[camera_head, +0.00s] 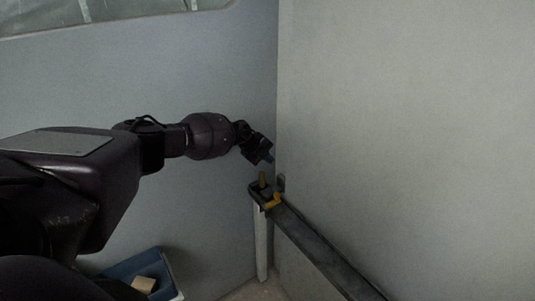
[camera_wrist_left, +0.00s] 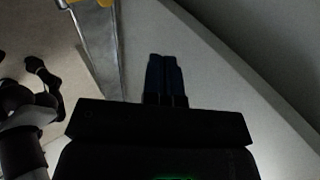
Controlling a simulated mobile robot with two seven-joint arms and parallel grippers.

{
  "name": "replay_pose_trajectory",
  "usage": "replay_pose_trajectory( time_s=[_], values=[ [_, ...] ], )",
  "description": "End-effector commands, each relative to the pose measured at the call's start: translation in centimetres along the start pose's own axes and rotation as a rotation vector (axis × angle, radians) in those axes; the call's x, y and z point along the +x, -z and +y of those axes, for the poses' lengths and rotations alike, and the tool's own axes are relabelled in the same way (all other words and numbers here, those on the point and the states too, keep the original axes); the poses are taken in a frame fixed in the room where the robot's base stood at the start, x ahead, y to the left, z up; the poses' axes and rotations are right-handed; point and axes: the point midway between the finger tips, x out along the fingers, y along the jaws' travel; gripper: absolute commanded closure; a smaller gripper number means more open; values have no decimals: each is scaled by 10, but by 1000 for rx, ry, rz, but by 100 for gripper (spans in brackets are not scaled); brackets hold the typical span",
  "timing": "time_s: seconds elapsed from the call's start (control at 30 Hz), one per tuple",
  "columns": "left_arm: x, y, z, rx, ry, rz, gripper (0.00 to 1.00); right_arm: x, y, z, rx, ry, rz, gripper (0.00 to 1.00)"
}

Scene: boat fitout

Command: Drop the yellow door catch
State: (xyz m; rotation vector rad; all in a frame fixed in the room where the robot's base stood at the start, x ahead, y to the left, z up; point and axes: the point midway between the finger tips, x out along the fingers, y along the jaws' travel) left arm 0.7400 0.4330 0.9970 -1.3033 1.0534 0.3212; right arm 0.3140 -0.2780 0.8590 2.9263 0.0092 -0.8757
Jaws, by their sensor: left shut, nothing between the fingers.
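My left gripper (camera_head: 268,157) is shut and empty, tilted downward just above the end of a narrow dark ledge. In the left wrist view its two dark blue fingers (camera_wrist_left: 165,75) are together with nothing between them. A yellow angled piece (camera_head: 274,200), which looks like the yellow door catch, rests at the ledge's end, below and apart from the fingers. In the left wrist view a yellow part (camera_wrist_left: 105,3) is cut off by the top edge. My right gripper is not clearly visible.
The dark ledge (camera_head: 318,248) runs along the right wall (camera_head: 410,120) toward the lower right. A pale post (camera_head: 261,245) stands under its far end. A blue bin (camera_head: 135,268) with a tan block (camera_head: 144,284) inside sits at lower left. Walls meet close behind the gripper.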

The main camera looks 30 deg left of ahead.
Motion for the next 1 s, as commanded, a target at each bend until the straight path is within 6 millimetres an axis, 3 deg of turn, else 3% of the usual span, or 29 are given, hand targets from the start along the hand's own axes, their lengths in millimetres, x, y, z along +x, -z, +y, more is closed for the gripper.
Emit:
replay_pose_trajectory(
  time_s=[0.23,0.8,0.93,1.0],
  values=[
    [-14,0,-10,0,1,0,100,0,2,0,0,0,4,49],
    [-14,1,-10,-1,2,2,100,0,1,1,-2,0,3,49],
    [0,16,-1,-10,16,34,100,0,1,1,-2,0,3,49],
    [16,36,9,-24,39,76,100,0,0,1,-3,0,3,49]
  ],
)
